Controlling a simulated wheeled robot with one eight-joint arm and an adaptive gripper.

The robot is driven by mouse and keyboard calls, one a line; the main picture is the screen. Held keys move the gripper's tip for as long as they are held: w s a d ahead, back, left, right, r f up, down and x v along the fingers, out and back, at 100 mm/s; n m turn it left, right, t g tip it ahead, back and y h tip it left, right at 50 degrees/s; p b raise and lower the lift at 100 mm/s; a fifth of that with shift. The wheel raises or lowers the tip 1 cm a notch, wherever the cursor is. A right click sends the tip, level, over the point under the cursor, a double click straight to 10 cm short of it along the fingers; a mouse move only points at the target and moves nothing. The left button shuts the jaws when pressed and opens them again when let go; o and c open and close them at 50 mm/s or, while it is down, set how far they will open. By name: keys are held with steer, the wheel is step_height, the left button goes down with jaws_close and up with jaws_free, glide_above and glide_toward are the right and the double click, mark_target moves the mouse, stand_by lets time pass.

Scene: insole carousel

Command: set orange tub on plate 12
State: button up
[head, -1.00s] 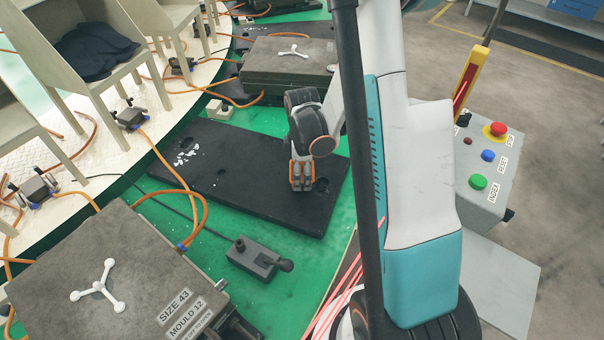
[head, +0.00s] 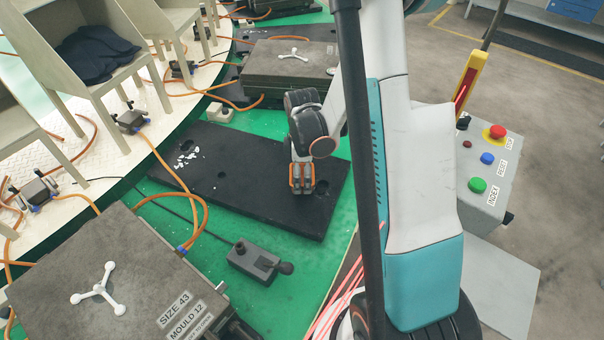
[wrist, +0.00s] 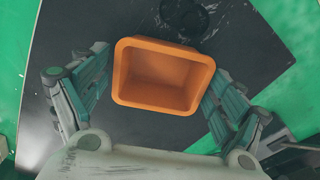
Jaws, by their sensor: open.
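In the wrist view the orange tub (wrist: 160,103) stands upright and empty, its opening facing the camera, on the black plate (wrist: 75,42). My gripper (wrist: 160,92) is open, with one finger on each side of the tub. The fingers are close to its side walls; I cannot tell whether they touch. In the head view my gripper (head: 301,180) is low over the right part of the black plate (head: 245,185), and bits of orange show around the fingers. No number shows on this plate. A grey mould box (head: 140,275) at the lower left is labelled "MOULD 12".
A grey control box (head: 255,262) sits on the green floor in front of the plate. Orange hoses (head: 205,215) loop left of it. Another grey mould (head: 290,70) lies behind. A button panel (head: 490,170) stands at the right. The plate's left part is clear except for white flakes.

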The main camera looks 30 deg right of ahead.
mark_target(302, 183)
step_height(302, 183, up, 12)
steer(key=p, duration=0.3)
steer(key=shift+f+p, duration=0.25)
steer(key=shift+p, duration=0.1)
